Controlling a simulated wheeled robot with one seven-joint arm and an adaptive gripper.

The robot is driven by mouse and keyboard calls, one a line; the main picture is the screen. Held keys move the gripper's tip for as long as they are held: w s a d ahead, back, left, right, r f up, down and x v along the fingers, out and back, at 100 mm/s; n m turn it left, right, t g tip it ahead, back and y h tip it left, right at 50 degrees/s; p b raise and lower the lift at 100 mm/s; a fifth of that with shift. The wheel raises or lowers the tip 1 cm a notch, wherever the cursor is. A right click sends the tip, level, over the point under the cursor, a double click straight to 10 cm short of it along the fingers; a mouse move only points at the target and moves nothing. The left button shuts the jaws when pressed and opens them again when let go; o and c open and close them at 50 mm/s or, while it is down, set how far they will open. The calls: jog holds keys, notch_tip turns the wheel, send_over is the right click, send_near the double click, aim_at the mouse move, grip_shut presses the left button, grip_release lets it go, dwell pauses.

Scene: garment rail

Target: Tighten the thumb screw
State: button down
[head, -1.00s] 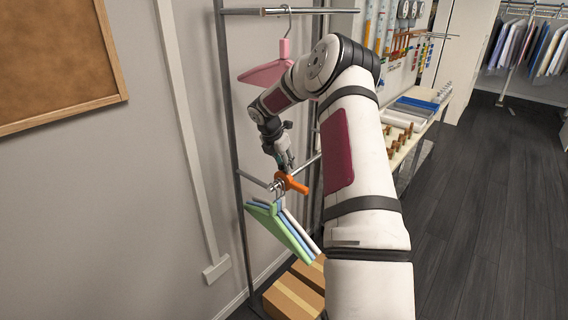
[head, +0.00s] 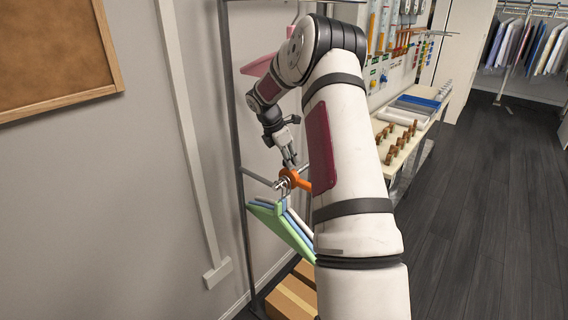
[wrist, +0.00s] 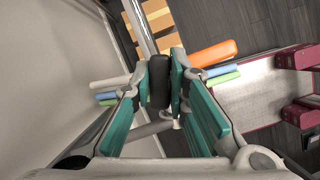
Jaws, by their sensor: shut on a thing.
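My gripper (wrist: 160,84) is shut on a dark knob (wrist: 157,72), which looks like the thumb screw, in the wrist view. The knob stands upright in that view between the teal finger pads. In the head view my gripper (head: 289,162) reaches down to an orange part (head: 296,180) at the lower rail, and the knob is hidden. The orange part also shows in the wrist view (wrist: 213,53), just right of the fingertips and apart from them. Whether the screw is tight cannot be seen.
Green (head: 281,226), blue and white hangers hang below the orange part. A pink hanger (head: 258,66) is partly hidden behind my arm. The rack's upright post (head: 240,190) stands left. Cardboard boxes (head: 292,299) lie below. A table (head: 398,160) with trays and wooden pegs stands right.

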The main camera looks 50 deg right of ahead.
jog(key=m+g+b, duration=0.1)
jog(key=m+b, duration=0.1)
jog(key=m+y+b, duration=0.1)
jog(key=m+b, duration=0.2)
jog(key=shift+w+f+m+g, duration=0.2)
jog(key=shift+m+g, duration=0.1)
jog(key=shift+g, duration=0.1)
jog(key=shift+s+r+m+g+y+b, duration=0.15)
jog(key=shift+m+y+b, duration=0.15)
jog(key=shift+m+b, duration=0.45)
jog(key=shift+w+m+g+y+b, duration=0.15)
jog(key=shift+m+y+b, duration=0.25)
jog(key=shift+m, duration=0.45)
jog(key=shift+s+m, duration=0.15)
jog(key=shift+m, duration=0.15)
jog(key=c, duration=1.6)
grip_release()
jog(key=shift+o, duration=0.2)
jog(key=shift+r, duration=0.1)
